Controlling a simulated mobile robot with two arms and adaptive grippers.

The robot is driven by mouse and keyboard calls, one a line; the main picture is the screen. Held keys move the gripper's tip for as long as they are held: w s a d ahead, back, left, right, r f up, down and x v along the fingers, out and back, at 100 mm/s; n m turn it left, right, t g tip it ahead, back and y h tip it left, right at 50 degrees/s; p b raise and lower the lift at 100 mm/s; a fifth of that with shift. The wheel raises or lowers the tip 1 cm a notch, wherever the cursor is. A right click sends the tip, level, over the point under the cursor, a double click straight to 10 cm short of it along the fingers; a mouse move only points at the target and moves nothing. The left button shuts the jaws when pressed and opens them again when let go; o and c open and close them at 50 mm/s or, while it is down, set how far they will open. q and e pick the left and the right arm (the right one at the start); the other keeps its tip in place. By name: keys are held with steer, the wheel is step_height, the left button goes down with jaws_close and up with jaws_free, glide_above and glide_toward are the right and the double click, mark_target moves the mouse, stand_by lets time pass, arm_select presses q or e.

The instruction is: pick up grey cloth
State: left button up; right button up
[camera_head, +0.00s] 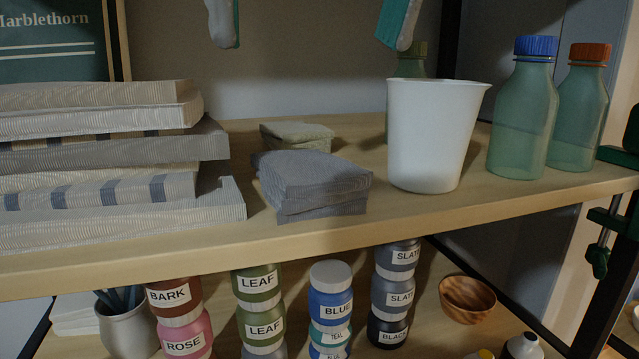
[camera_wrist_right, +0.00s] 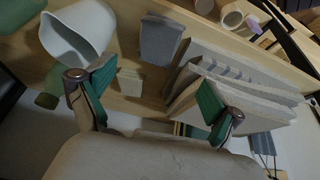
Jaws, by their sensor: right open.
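The grey cloth (camera_head: 315,178) is a folded, striped stack lying on the upper shelf, near its front edge. In the right wrist view the grey cloth (camera_wrist_right: 160,42) lies beyond the fingertips, between the white jug and the striped stack. My right gripper (camera_head: 311,22) shows only its two fingers at the top of the head view, wide apart, above and behind the cloth. In the wrist view my right gripper (camera_wrist_right: 155,88) is open with nothing between its green-padded fingers. My left gripper is in neither view.
A pale folded cloth (camera_head: 298,136) sits just behind. A white jug (camera_head: 432,135) stands close on the right, with green bottles (camera_head: 524,115) beyond it. Striped folded fabrics (camera_head: 110,150) are piled on the left. Paint jars (camera_head: 331,300) and a wooden bowl (camera_head: 467,297) stand below.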

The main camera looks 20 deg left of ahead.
mark_target(302, 160)
steer(key=x, duration=0.4)
steer(key=shift+w+a+f, duration=0.15)
steer(key=shift+w, duration=0.3)
steer(key=shift+w+a+f, duration=0.1)
steer(key=shift+f, duration=0.1)
steer(key=shift+w+a+f, duration=0.1)
steer(key=shift+w+f, duration=0.1)
steer(key=shift+f, duration=0.5)
steer(key=p+x, duration=0.1)
steer(key=x, duration=0.2)
steer(key=shift+f, duration=0.1)
steer(key=shift+w+f, duration=0.2)
steer(key=shift+s, duration=0.2)
steer(key=c, duration=0.5)
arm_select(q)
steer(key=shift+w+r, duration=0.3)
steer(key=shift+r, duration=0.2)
arm_select(e)
steer(key=c, duration=0.7)
steer(key=shift+r, duration=0.1)
steer(key=shift+c, duration=0.2)
